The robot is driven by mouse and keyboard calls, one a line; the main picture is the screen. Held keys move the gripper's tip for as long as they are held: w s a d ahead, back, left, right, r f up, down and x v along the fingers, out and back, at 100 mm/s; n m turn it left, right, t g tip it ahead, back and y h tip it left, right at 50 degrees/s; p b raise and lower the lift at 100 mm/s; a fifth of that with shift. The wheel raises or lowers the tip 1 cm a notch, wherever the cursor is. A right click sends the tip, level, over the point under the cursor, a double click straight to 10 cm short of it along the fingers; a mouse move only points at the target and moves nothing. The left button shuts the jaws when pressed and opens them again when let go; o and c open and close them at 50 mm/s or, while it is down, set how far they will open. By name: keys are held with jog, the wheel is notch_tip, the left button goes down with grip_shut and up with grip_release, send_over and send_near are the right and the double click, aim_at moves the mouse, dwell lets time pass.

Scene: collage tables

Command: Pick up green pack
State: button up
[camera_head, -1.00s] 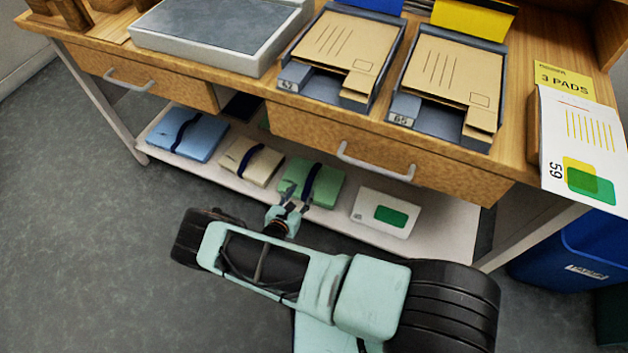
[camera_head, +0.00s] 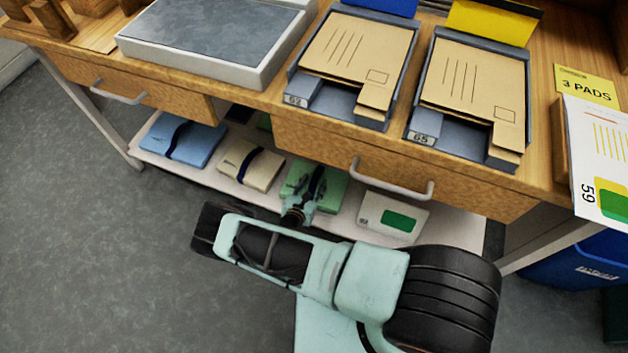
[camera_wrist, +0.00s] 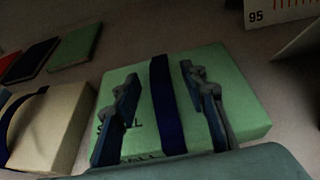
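The green pack (camera_head: 333,192) lies flat on the low shelf with a dark blue band around its middle. It fills the centre of the wrist view (camera_wrist: 243,98), with partly covered lettering on its top. My gripper (camera_head: 303,198) is at the pack in the head view. In the wrist view my gripper (camera_wrist: 158,80) is open, with one finger on each side of the dark blue band and nothing held between them. I cannot tell whether the fingertips touch the pack.
The low shelf (camera_head: 232,185) also holds a blue pack (camera_head: 185,142), a beige pack (camera_head: 250,164) and a white pack with a green patch (camera_head: 393,215). A wooden table with drawers (camera_head: 395,165) overhangs the shelf. A blue bin (camera_head: 585,262) stands at right.

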jog(key=shift+w+d+f, duration=0.1)
jog(key=shift+w+f, duration=0.1)
jog(key=shift+w, duration=0.2)
grip_shut()
jog(key=shift+r, duration=0.15)
